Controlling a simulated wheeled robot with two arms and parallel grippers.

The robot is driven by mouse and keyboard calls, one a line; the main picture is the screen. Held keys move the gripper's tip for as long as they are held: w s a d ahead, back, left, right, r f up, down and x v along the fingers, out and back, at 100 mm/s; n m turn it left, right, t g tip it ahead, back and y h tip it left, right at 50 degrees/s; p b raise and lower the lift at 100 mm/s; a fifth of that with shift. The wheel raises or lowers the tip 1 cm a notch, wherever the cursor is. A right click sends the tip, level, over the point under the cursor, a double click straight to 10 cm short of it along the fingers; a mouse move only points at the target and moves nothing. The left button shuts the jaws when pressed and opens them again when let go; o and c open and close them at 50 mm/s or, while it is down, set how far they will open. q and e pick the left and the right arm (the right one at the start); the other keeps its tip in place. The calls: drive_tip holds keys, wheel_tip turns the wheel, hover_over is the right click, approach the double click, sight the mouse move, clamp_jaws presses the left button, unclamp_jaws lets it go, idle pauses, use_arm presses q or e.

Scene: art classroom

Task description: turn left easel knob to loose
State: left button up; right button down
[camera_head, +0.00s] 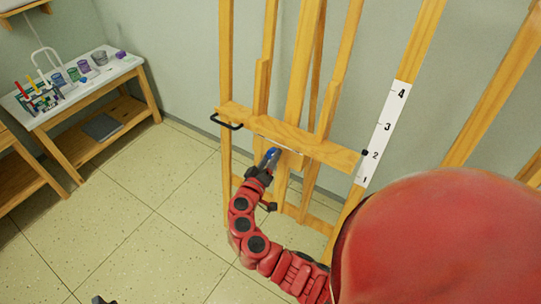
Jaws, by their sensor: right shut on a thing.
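A wooden easel (290,130) stands against the wall, with a wide crossbar (320,147) across its uprights. My right gripper (269,158) is raised to the crossbar's lower edge, left of its middle. It is shut on a small blue knob (271,153), partly hidden between the fingers. The knob's turn angle and how tight it is cannot be seen. A small dark knob (365,153) shows at the crossbar's right end. A small dark tip (100,299) at the bottom edge may be my left gripper; its fingers are cut off.
A black handle (227,122) sticks out at the crossbar's left end. A numbered white strip (384,135) runs along a right upright. A side table (85,82) with cups and markers stands at the left. The tiled floor (125,215) between is clear.

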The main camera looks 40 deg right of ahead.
drive_tip(key=n+p, duration=0.2)
drive_tip(key=n, duration=0.1)
drive_tip(key=n+y+p, duration=0.1)
drive_tip(key=shift+r+n, duration=0.3)
drive_tip(key=shift+n, duration=0.1)
drive_tip(key=n+p, duration=0.4)
drive_tip(key=shift+r+g+y, duration=0.15)
drive_tip(key=shift+g+y, duration=0.15)
drive_tip(key=shift+g, duration=0.1)
drive_tip(key=n+p, duration=0.4)
drive_tip(key=shift+w+r+n+g, duration=0.1)
drive_tip(key=shift+w+n+g, duration=0.05)
drive_tip(key=shift+n+g, duration=0.2)
drive_tip(key=shift+n+g+y+p, duration=0.3)
drive_tip(key=shift+n+g+p, duration=0.25)
drive_tip(key=shift+n+p, duration=1.05)
drive_tip(key=shift+f+n, duration=0.2)
drive_tip(key=shift+n, duration=0.05)
drive_tip(key=shift+c, duration=1.4)
unclamp_jaws()
drive_tip(key=shift+f, duration=0.1)
